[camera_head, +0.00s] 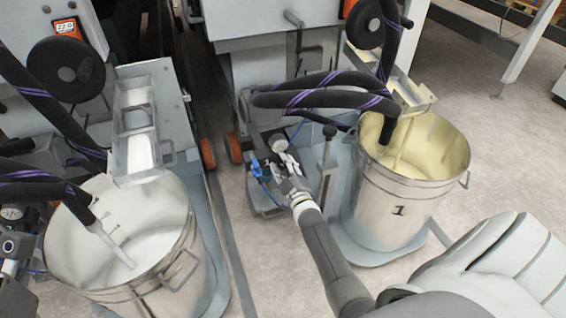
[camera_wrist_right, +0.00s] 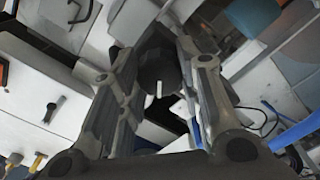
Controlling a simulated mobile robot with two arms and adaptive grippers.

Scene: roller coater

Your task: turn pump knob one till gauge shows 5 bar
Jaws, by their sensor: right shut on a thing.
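My right gripper (camera_head: 283,178) reaches the small pump unit beside the bucket marked 1. In the right wrist view, its two fingers (camera_wrist_right: 158,90) stand on either side of a dark round knob (camera_wrist_right: 160,70) with a white mark, and they are shut on it. In the head view the fingers hide the knob. A small round pressure gauge (camera_head: 279,144) with a pale face sits just behind the gripper. Its needle and reading are too small to tell. My left gripper is not in view.
The metal bucket 1 (camera_head: 375,205) with yellowish liquid stands right of the pump. A bucket of white liquid (camera_head: 190,265) stands at left, with another gauge (camera_head: 12,213) beside it. Dark hoses (camera_head: 320,92) hang above the pump. A blue tube (camera_head: 262,182) runs close by the gripper.

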